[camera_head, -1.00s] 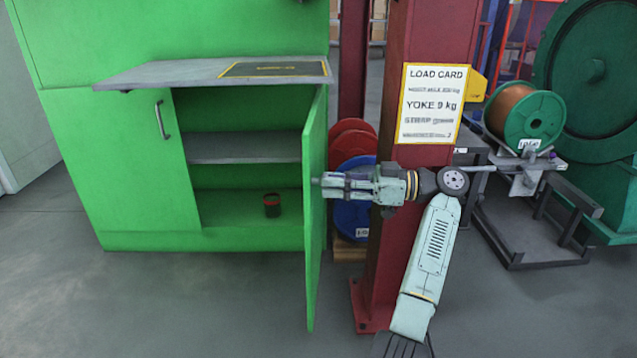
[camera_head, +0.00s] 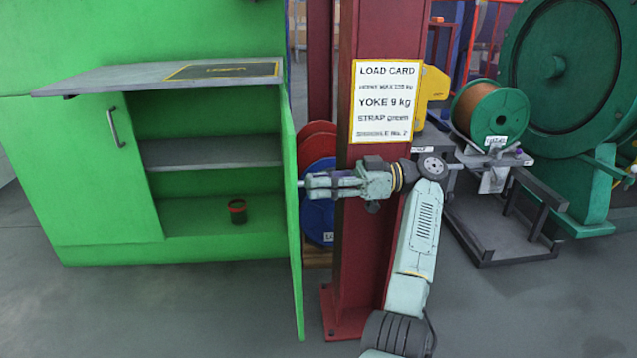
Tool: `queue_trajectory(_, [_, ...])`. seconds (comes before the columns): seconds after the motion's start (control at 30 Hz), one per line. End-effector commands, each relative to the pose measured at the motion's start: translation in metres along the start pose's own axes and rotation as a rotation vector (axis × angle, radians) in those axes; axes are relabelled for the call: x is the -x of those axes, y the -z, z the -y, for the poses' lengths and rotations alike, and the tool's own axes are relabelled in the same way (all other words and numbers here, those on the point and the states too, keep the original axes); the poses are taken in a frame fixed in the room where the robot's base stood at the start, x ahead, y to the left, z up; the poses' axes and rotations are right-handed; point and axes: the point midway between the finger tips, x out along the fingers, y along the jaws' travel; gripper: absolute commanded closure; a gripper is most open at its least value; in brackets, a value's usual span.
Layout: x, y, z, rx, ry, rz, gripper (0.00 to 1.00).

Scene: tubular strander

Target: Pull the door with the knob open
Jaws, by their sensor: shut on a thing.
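The green door with the knob (camera_head: 292,215) is the cabinet's right door. It stands swung out, far from the cabinet front, and shows almost edge-on. My gripper (camera_head: 303,184) is at the right of this door, on its outer face, pointing left. It is shut on the knob, of which only a small tip (camera_head: 299,183) shows; the fingers hide the rest.
The cabinet's left door (camera_head: 100,170), with a bar handle, is shut. A grey worktop (camera_head: 130,80) juts out above. A red column (camera_head: 350,235) stands close behind my arm. Floor in front is clear.

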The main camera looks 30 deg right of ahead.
Motion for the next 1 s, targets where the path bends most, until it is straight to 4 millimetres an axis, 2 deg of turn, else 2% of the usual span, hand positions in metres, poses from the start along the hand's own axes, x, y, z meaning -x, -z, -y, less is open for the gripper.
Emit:
queue_trajectory(0.2, [0.001,-0.002,0.002,-0.002,0.005,0.003,1.00])
queue_trajectory(0.23, [0.001,-0.002,0.002,-0.002,0.005,0.003,0.74])
queue_trajectory(0.53, [0.000,-0.001,0.001,-0.001,0.002,0.002,0.54])
queue_trajectory(0.83, [0.000,0.001,0.000,0.000,0.001,0.001,0.54])
queue_trajectory(1.0, [0.000,0.019,0.000,0.003,0.001,0.003,0.54])
